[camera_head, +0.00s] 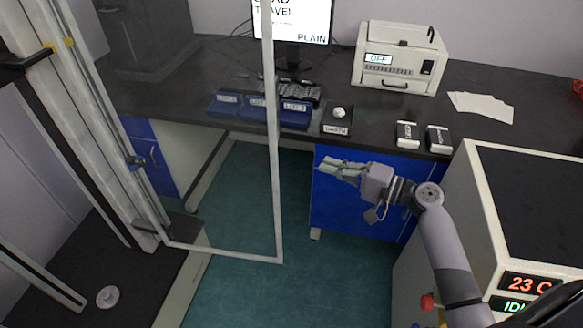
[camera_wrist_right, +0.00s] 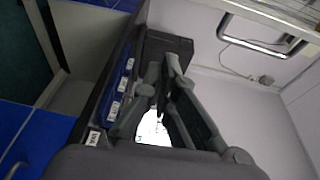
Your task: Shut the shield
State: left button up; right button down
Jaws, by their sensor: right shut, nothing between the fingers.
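The shield (camera_head: 276,180) is a clear panel in a pale frame at the left of the head view. It is hinged at its left side on the machine's post and stands swung open over the floor. A black handle (camera_head: 20,64) shows on the machine's left part. My right gripper (camera_head: 322,167) is shut and empty, to the right of the shield's free edge and apart from it, in front of the blue cabinet. Its fingers also show in the right wrist view (camera_wrist_right: 165,75). My left gripper is not in view.
A dark bench (camera_head: 350,110) runs along the back with blue trays (camera_head: 258,107), a monitor (camera_head: 292,22) and a white printer-like device (camera_head: 400,58). A white machine with a red display (camera_head: 530,284) stands at the right. The green floor (camera_head: 240,215) between is clear.

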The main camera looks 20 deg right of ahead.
jog(key=r+p+x, duration=0.2)
jog(key=p+x, duration=0.1)
jog(key=x, duration=0.7)
jog(key=shift+y, duration=0.3)
jog(key=s+a+p, duration=0.1)
jog(key=s, duration=0.1)
jog(key=s+a+p, duration=0.1)
jog(key=s, duration=0.1)
jog(key=shift+a, duration=0.15)
